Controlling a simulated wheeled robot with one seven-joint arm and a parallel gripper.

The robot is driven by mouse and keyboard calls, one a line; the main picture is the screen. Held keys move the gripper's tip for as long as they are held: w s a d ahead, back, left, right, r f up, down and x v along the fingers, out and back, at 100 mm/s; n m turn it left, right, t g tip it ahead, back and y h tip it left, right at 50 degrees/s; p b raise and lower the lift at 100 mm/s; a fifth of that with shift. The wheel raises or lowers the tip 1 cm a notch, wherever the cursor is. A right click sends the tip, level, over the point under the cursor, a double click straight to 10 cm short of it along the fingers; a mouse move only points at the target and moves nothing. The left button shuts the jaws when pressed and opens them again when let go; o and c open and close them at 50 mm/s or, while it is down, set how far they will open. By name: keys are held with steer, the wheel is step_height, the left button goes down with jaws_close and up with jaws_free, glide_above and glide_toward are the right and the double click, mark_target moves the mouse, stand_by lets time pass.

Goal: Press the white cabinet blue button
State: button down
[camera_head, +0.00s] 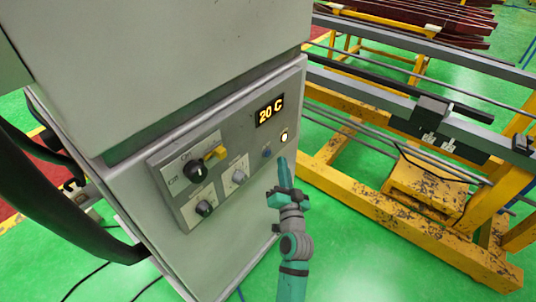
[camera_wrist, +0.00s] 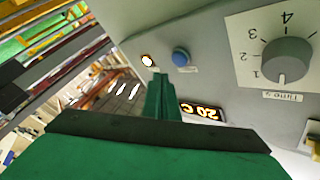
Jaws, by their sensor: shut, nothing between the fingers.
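The white cabinet (camera_head: 128,193) stands at the left in the head view, with a control panel on its front. The small round blue button (camera_head: 267,152) is on that panel, left of a lit white round lamp (camera_head: 284,136). In the wrist view the blue button (camera_wrist: 181,56) and the lit lamp (camera_wrist: 147,60) are near the top middle. My gripper (camera_head: 282,160) is shut and empty, its tips close to the panel just right of and below the blue button. In the wrist view its fingertips (camera_wrist: 160,76) appear beside the button; whether they touch the panel is unclear.
The panel also has a "20 C" display (camera_head: 269,111), a yellow-handled switch (camera_head: 215,153) and dark and grey knobs (camera_head: 239,176). A yellow and grey metal rack (camera_head: 400,215) stands at the right. Green floor (camera_head: 360,262) is open in front of the rack.

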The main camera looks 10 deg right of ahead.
steer(key=shift+w+a, duration=0.65)
steer(key=shift+w, duration=0.2)
stand_by(1.6)
steer(key=shift+w+a, duration=0.2)
steer(key=shift+w, duration=0.15)
steer(key=shift+w+a, duration=0.3)
stand_by(0.7)
stand_by(0.4)
steer(key=shift+s+d, duration=0.55)
steer(key=shift+s, duration=0.1)
steer(key=shift+s+d, duration=0.75)
steer(key=shift+s, duration=0.25)
steer(key=shift+s+d, duration=0.75)
steer(key=shift+s, duration=0.2)
